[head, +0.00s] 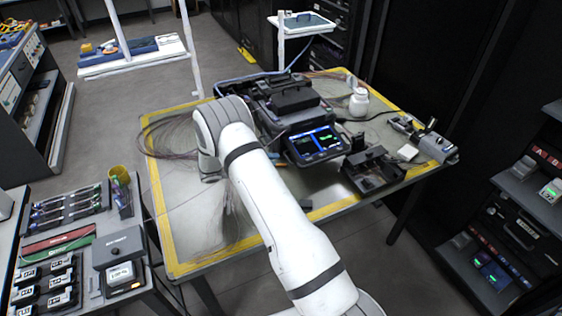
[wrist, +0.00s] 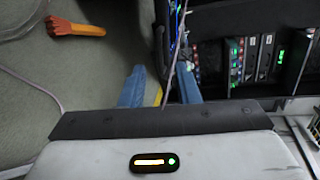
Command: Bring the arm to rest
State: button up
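My white arm (head: 275,210) reaches from the bottom of the head view up over the left part of the work table. Its elbow stands in front of the table, and the far end is mostly hidden behind it. In the wrist view my gripper (wrist: 161,86) shows two blue fingers standing apart with nothing held between them. A thin cable and a yellow strip show beyond the gap, apart from the fingers as far as I can tell.
The yellow-edged table (head: 186,215) holds a fusion splicer with a lit screen (head: 315,143), a white bottle (head: 358,102) and loose fibres. A side bench with trays (head: 62,212) stands left. Dark racks (head: 510,215) stand right.

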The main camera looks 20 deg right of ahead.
jog(key=shift+v, duration=1.15)
